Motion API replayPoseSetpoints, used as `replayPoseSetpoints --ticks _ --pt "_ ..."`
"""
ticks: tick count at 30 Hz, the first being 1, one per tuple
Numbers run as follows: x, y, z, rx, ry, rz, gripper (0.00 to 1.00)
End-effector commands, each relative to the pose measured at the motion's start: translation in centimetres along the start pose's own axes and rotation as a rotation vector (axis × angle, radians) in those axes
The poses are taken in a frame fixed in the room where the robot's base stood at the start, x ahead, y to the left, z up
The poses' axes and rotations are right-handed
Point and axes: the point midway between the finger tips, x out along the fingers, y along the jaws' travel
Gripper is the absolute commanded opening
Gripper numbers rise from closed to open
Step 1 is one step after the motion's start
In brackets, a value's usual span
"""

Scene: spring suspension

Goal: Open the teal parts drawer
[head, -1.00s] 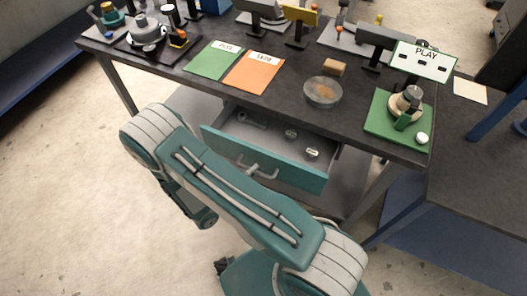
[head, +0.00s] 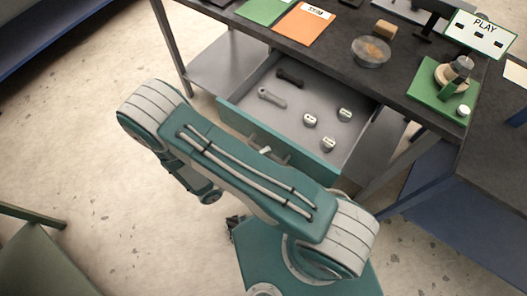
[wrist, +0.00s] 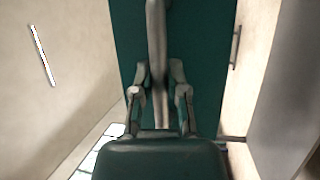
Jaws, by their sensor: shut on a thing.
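The teal parts drawer (head: 236,118) is pulled well out from under the dark workbench in the head view. Its grey interior shows, holding several small parts. Its teal front fills the middle of the wrist view (wrist: 212,50). The pale bar handle (wrist: 156,30) runs upright in the wrist view, between the two fingers of my gripper (wrist: 158,78). My gripper is shut on this handle. In the head view my own arm hides most of the gripper and part of the drawer front.
The workbench top (head: 330,60) carries a glass dish (head: 370,52), a tan block (head: 384,29), a green board (head: 425,88) and green and orange sheets. A blue-sided bench (head: 445,215) stands at the right. The floor left of my arm is open.

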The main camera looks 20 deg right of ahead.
Motion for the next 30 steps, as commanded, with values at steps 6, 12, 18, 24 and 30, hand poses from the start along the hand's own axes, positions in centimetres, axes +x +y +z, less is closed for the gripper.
replayPoseSetpoints --ticks 6,12,18,24,30 --pt "-0.1 -0.3 0.2 -0.006 -0.005 -0.005 0.00" --pt "-0.1 -0.2 0.2 -0.006 -0.004 -0.002 0.54" --pt "-0.1 -0.1 0.1 -0.005 -0.003 -0.001 0.54" --pt "-1.2 -0.1 0.0 -0.003 0.000 -0.001 0.54" --pt "-5.1 -0.2 0.0 -0.001 0.003 -0.001 0.54"
